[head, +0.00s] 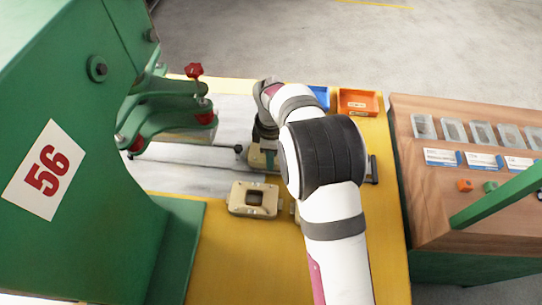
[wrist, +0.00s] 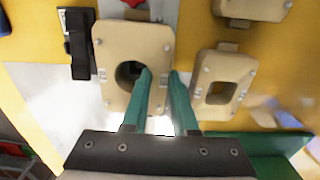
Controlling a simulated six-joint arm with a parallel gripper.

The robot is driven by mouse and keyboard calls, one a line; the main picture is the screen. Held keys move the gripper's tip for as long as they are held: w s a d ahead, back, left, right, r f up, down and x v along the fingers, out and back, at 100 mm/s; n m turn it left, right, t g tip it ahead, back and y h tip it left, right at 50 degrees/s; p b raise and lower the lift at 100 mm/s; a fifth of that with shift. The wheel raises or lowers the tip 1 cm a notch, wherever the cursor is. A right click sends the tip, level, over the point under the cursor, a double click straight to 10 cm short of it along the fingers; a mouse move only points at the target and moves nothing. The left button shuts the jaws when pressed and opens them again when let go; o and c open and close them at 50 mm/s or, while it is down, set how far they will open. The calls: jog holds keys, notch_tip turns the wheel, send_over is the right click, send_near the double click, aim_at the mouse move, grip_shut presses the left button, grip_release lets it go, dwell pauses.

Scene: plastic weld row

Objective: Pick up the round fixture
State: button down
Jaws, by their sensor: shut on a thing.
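The round fixture (wrist: 118,40) is a beige block with a round hole, small bolts and rounded corners, seen in the wrist view. My gripper (wrist: 160,72) has green fingers. One finger is in the round hole and the other is outside the right edge, so it is shut on the fixture's right wall. In the head view a beige part of the round fixture (head: 258,158) shows below my wrist, and my arm hides the rest. It looks larger than the neighbouring fixture in the wrist view; I cannot tell how far it is above the surface.
A square-hole fixture (head: 254,199) lies on the yellow table (head: 225,262); the wrist view shows it too (wrist: 222,88). Another beige fixture (wrist: 252,8) is at the top edge. A green welding machine (head: 75,75) stands left, an orange bin (head: 358,103) behind, a wooden bench (head: 420,200) right.

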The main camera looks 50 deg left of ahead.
notch_tip(320, 180, up, 4)
jog(key=shift+f, duration=0.25)
jog(key=w+d+r, duration=0.6)
jog(key=d+r, duration=0.4)
jog(key=r, duration=0.1)
jog(key=shift+r, duration=0.4)
